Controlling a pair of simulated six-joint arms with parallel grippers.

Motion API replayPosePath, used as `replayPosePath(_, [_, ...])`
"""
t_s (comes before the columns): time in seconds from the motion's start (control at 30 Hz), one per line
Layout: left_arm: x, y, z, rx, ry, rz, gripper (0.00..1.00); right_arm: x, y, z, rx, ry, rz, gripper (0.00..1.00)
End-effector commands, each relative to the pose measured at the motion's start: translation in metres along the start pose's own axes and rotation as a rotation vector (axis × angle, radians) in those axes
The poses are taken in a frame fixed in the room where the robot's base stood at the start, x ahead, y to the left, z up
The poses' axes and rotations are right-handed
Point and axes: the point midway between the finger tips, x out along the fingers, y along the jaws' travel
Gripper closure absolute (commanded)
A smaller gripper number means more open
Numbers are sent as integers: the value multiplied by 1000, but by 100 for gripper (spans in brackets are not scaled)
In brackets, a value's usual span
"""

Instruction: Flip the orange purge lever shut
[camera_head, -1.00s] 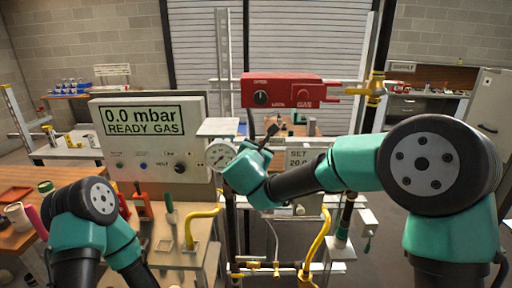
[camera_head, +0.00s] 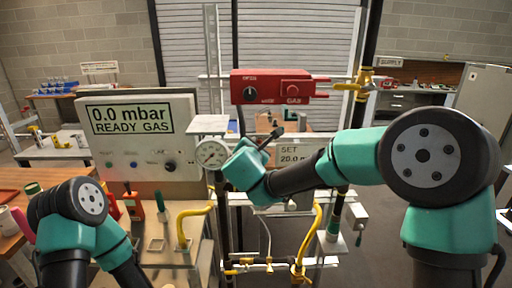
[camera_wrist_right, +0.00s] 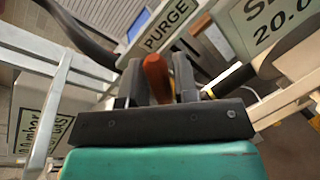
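The orange purge lever (camera_wrist_right: 156,78) shows in the right wrist view, upright between the two dark fingers of my right gripper (camera_wrist_right: 158,82). The fingers stand on either side of it, close to it; whether they press on it I cannot tell. A PURGE label (camera_wrist_right: 169,24) is just behind the lever. In the head view my right gripper (camera_head: 272,133) is in front of the pipe rig, right of the round gauge (camera_head: 211,154), and the lever is not clearly visible there. My left arm is at the lower left; its gripper is out of frame.
A red GAS box (camera_head: 275,87) sits above my right gripper. A SET 20.0 sign (camera_head: 300,155) is close beside it on the right. The display panel (camera_head: 140,135) reads 0.0 mbar READY GAS. Yellow pipes (camera_head: 310,238) stand below, and a white rail (camera_wrist_right: 55,120) runs left of the gripper.

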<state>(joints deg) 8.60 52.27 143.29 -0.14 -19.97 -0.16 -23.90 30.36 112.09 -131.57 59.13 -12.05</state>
Motion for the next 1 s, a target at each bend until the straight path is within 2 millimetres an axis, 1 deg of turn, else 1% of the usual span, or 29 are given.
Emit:
replayPosePath(0.03, [0, 0, 0, 0, 0, 0, 55, 0, 0, 0, 0, 0, 0, 67])
replayPosePath(0.17, [0, 0, 0, 0, 0, 0, 55, 0, 0, 0, 0, -1, 0, 55])
replayPosePath(0.43, [0, 0, 0, 0, 0, 0, 55, -1, 0, 0, 0, -1, 0, 55])
replayPosePath(0.57, [0, 0, 0, 0, 0, 0, 55, -7, 1, 1, 0, -1, 1, 55])
replayPosePath(0.67, [0, 0, 0, 0, 0, 0, 55, -18, 1, 1, 0, -1, 1, 55])
replayPosePath(0.77, [0, 0, 0, 0, 0, 0, 55, -33, 1, 1, -1, 0, 2, 55])
replayPosePath(1.0, [0, 0, 0, 0, 0, 0, 55, -79, 2, 0, 0, 0, 4, 55])
